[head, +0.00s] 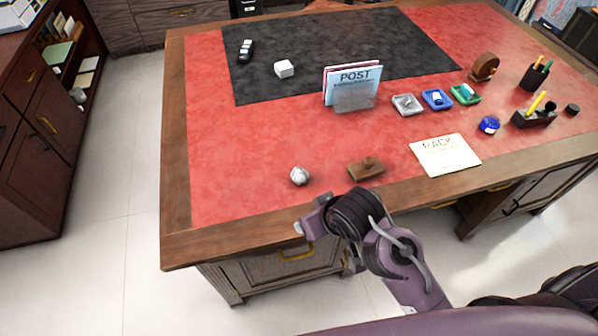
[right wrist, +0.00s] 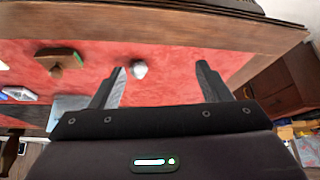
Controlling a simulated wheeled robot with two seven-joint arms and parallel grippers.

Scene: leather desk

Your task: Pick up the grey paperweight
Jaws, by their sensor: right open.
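The grey paperweight (head: 299,176), a small rounded lump, sits on the red leather near the front edge of the desk. It also shows in the right wrist view (right wrist: 139,70), between the fingers in the picture and closer to the left one. My right gripper (head: 312,222) is at the desk's front edge, on the near side of the paperweight and apart from it. In the right wrist view its two fingers (right wrist: 161,70) are spread wide with nothing held. My left gripper is not in view.
A brown wooden block (head: 366,168) lies right of the paperweight. A cream card (head: 445,155) lies farther right. A letter rack (head: 352,88), small trays (head: 407,105) and a pen holder (head: 534,118) stand farther back. The red leather left of the paperweight is clear.

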